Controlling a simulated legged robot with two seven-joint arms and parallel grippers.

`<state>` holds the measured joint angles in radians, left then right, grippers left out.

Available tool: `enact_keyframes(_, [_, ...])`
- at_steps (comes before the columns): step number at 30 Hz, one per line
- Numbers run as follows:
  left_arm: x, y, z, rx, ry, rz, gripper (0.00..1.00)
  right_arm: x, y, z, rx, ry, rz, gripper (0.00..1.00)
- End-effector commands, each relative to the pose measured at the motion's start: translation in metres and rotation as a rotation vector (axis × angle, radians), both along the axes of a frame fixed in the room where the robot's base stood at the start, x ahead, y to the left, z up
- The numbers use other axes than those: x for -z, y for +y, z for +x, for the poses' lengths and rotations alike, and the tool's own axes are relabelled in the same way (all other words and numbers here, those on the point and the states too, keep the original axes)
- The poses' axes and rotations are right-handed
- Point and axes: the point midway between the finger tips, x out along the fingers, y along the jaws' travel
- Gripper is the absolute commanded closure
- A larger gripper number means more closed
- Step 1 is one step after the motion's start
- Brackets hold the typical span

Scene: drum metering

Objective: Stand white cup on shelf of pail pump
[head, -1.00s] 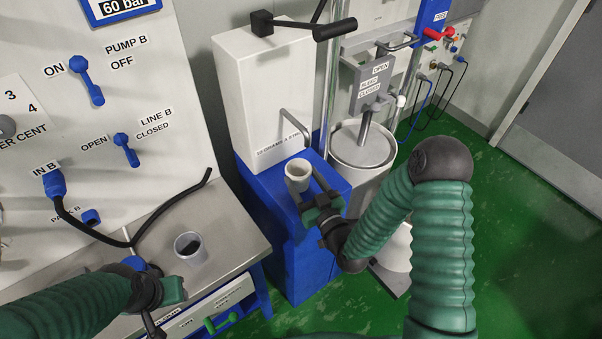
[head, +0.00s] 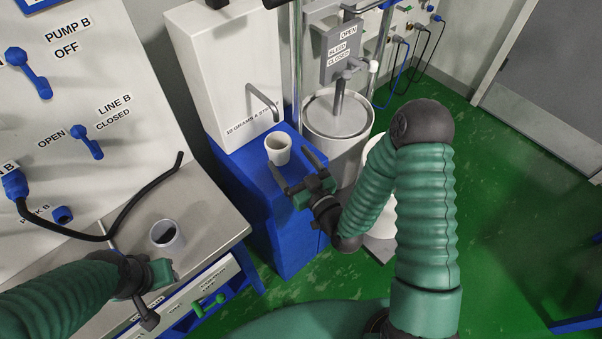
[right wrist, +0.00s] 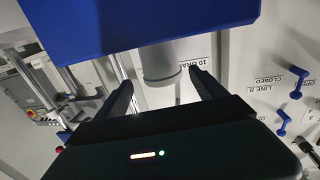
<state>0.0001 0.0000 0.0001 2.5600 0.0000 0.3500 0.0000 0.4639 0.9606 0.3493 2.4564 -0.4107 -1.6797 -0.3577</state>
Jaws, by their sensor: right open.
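The white cup (head: 278,150) stands upright on the blue shelf (head: 242,160) of the white pail pump (head: 225,75), in front of and slightly right of its bent spout (head: 262,100). My right gripper (head: 291,160) is open and empty just right of the cup, its fingers apart and pointing towards it. In the right wrist view, which is upside down, the cup (right wrist: 160,62) shows beyond the open fingertips (right wrist: 160,78). My left gripper (head: 158,292) is low at the left over the bench; its finger opening cannot be made out.
A grey cup with dark contents (head: 167,237) stands on the steel bench (head: 205,205), near a black hose (head: 135,205). A panel with blue valve handles (head: 88,143) rises at left. A metal drum (head: 337,128) stands right of the shelf. Green floor is open at right.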

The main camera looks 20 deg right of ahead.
Motion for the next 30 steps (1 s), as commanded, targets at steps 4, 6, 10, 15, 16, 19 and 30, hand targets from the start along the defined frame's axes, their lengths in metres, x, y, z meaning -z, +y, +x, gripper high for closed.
enact_keyframes(4, [-0.013, 0.0, 0.0, 0.0, 0.001, 0.0, 0.64, -0.004, -0.005, -0.043, 0.0, 0.009, 0.0, 0.19])
enact_keyframes(6, [-0.033, 0.0, 0.0, 0.0, 0.0, 0.0, 0.64, -0.01, -0.006, -0.055, -0.001, 0.009, 0.0, 0.19])
enact_keyframes(10, [-0.048, 0.0, 0.0, 0.0, -0.001, 0.0, 0.64, -0.005, -0.011, -0.075, 0.002, 0.008, 0.001, 0.19])
enact_keyframes(15, [-0.053, 0.0, 0.0, 0.0, 0.0, 0.0, 0.64, -0.002, -0.014, -0.088, 0.001, 0.003, 0.0, 0.19])
enact_keyframes(16, [-0.053, 0.0, 0.0, 0.0, 0.0, 0.0, 0.64, -0.001, -0.014, -0.089, 0.001, 0.002, 0.0, 0.19])
enact_keyframes(19, [-0.052, 0.0, 0.0, 0.0, 0.0, 0.0, 0.64, 0.0, -0.014, -0.09, 0.0, 0.0, 0.0, 0.19])
enact_keyframes(30, [-0.051, 0.0, 0.0, 0.0, 0.0, 0.0, 0.64, 0.0, -0.013, -0.089, -0.001, 0.001, -0.001, 0.19])
